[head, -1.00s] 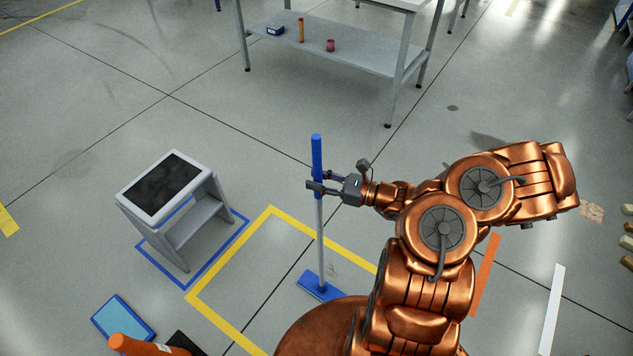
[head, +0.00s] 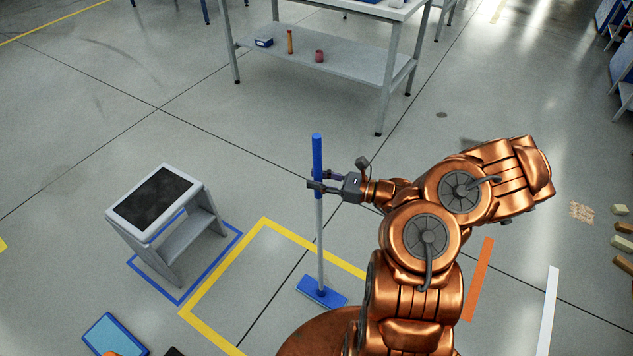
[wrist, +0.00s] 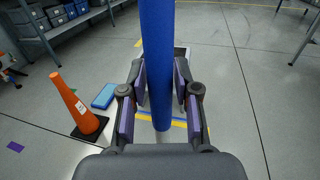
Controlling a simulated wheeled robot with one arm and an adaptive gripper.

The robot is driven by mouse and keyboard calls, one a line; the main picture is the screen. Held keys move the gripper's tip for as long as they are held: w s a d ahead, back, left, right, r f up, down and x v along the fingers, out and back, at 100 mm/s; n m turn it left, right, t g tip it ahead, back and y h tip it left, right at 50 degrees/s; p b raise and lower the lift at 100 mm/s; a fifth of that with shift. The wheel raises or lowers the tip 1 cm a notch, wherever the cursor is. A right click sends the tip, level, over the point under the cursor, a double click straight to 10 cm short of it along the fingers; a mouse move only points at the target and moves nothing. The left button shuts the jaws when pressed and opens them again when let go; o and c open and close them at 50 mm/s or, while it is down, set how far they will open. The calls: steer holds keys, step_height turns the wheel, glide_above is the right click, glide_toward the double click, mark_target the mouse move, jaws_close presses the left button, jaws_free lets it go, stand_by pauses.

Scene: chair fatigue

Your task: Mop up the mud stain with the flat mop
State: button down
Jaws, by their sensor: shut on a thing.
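The flat mop stands almost upright, with a blue grip at the top of its pale pole (head: 320,235) and a flat blue head (head: 322,291) low over the floor. I cannot tell whether the head touches the floor. My gripper (head: 317,184) is shut around the upper pole at the blue grip. In the wrist view, the blue grip (wrist: 157,50) passes between the purple-padded fingers of my gripper (wrist: 158,88). A speckled tan-brown patch (head: 582,212) on the floor at the right looks like the mud stain, well apart from the mop head.
A grey step stool (head: 190,240) with a black top stands left. A grey table (head: 360,70) stands at the back. An orange cone (wrist: 72,105) stands by a blue tray (wrist: 104,96). Several small blocks (head: 622,240) lie at the right edge. Floor between mop and patch holds orange and white strips.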

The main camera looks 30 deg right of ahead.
steer(key=w+d+b, duration=0.2)
steer(key=w+d, duration=0.6)
steer(key=d, duration=0.4)
steer(key=shift+d+r+b, duration=0.15)
steer(key=shift+d+b, duration=0.05)
steer(key=shift+b, duration=0.2)
stand_by(1.4)
steer(key=shift+s+d, duration=0.5)
steer(key=shift+s, duration=0.4)
steer(key=shift+p, duration=0.3)
